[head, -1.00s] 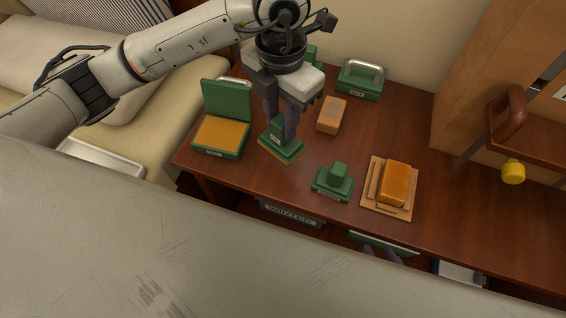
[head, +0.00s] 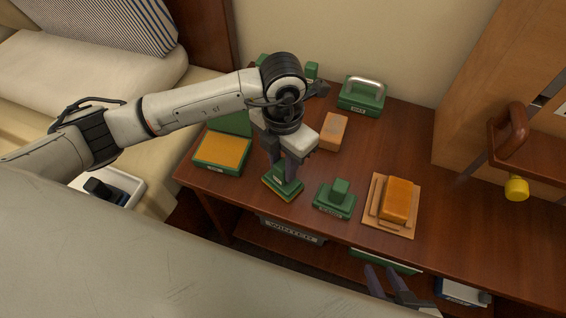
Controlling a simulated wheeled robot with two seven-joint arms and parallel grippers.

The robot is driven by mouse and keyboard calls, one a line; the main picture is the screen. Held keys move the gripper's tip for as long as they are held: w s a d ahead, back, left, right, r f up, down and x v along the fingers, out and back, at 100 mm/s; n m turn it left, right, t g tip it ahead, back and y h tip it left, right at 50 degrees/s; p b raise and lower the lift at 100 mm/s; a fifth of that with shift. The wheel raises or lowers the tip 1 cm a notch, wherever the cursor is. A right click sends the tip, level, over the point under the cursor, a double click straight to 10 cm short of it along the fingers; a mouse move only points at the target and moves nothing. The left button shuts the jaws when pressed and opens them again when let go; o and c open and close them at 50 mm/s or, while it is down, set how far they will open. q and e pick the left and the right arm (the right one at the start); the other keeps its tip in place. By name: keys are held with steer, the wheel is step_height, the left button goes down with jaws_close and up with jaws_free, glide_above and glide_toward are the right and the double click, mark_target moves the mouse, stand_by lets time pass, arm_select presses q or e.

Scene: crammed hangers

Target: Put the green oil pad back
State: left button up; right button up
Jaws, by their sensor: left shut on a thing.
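My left gripper (head: 284,160) points down over the table and is shut on the handle of a green block with a yellowish underside (head: 283,186). I cannot tell whether this block touches the table. A similar green block with an upright grip (head: 335,199) stands just to its right. An open green case (head: 222,153) with an orange-yellow pad inside is to the left, its raised lid partly behind my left arm. My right gripper (head: 382,268) is low in the picture by the table's front edge, fingers apart and empty.
An orange block (head: 397,199) sits on a light wooden tray (head: 377,219). A tan block (head: 333,131) and a silver-handled green box (head: 361,95) stand behind. A labelled bin (head: 291,230) is under the table.

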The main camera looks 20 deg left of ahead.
arm_select(q)
steer(key=shift+f+b, duration=0.25)
steer(key=shift+b, duration=0.05)
steer(key=o, duration=1)
steer(key=shift+c, duration=0.2)
steer(key=shift+r, duration=0.1)
step_height(320, 180, up, 10)
steer(key=shift+s+d+r+p, duration=0.1)
steer(key=shift+s+r+p, duration=0.1)
steer(key=shift+p, duration=0.25)
